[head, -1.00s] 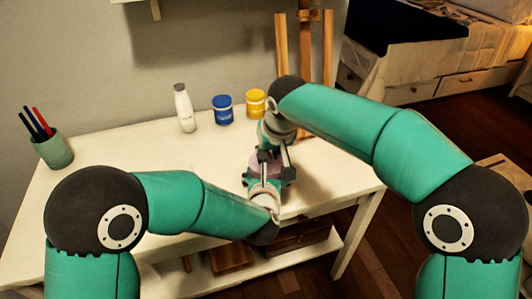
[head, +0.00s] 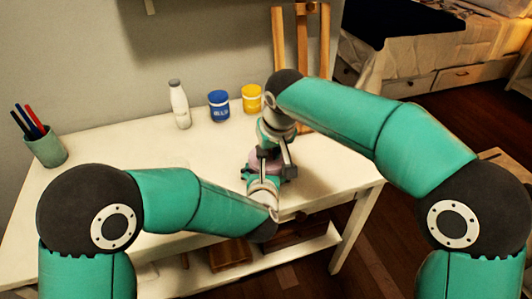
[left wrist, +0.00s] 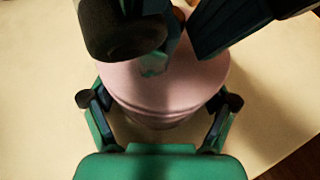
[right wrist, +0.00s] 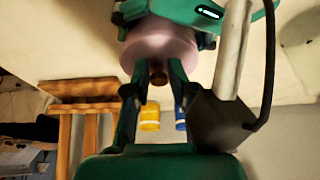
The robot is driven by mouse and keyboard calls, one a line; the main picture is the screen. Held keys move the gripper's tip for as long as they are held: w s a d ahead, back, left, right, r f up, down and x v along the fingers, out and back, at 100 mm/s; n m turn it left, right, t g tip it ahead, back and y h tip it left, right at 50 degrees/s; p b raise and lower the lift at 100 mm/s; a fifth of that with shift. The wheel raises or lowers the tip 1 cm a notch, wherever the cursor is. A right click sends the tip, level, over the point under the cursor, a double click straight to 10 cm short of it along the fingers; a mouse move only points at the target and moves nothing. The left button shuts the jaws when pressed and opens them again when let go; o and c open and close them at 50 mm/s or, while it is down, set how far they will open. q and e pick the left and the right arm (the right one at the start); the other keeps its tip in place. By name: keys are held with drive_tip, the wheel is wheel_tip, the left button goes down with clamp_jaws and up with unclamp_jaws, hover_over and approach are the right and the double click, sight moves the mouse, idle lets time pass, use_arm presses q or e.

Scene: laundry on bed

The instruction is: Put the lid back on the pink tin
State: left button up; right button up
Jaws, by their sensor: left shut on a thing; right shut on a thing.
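The pink tin (left wrist: 150,119) stands upright in the left wrist view, between the two fingers of my left gripper (left wrist: 158,100), which is shut on its sides. The pink lid (left wrist: 195,80) is over its top, its rim close against the body; I cannot tell whether it is fully seated. In the right wrist view my right gripper (right wrist: 158,70) is shut on the lid's dark brown knob (right wrist: 158,77), with the lid's pink disc (right wrist: 165,46) beyond. In the head view both grippers meet over the table and mostly hide the tin.
On the white table (head: 120,180) stand a white bottle (head: 179,106), a blue jar (head: 219,106), a yellow jar (head: 251,99) and a pen cup (head: 46,149). A wooden easel (head: 302,60) is behind.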

use_arm(q)
drive_tip(key=shift+w+a+r, duration=0.15)
drive_tip(key=shift+w+a, duration=0.1)
drive_tip(key=shift+w, duration=0.05)
use_arm(e)
drive_tip(key=shift+s+a+f+g, duration=0.25)
drive_tip(key=shift+s+f+g, duration=0.05)
drive_tip(key=shift+s+f, duration=0.35)
drive_tip(key=shift+r, duration=0.1)
use_arm(q)
drive_tip(key=shift+f, duration=0.2)
drive_tip(key=o, duration=1.5)
use_arm(e)
drive_tip(key=v, duration=0.4)
drive_tip(key=shift+d+r, duration=0.1)
drive_tip(key=shift+d, duration=0.1)
use_arm(q)
drive_tip(key=v, duration=1.2)
drive_tip(key=shift+s+d+r, duration=0.1)
drive_tip(key=shift+s+d, duration=0.2)
drive_tip(key=shift+d, duration=0.1)
use_arm(e)
drive_tip(key=shift+w, duration=0.3)
drive_tip(key=shift+f, duration=0.25)
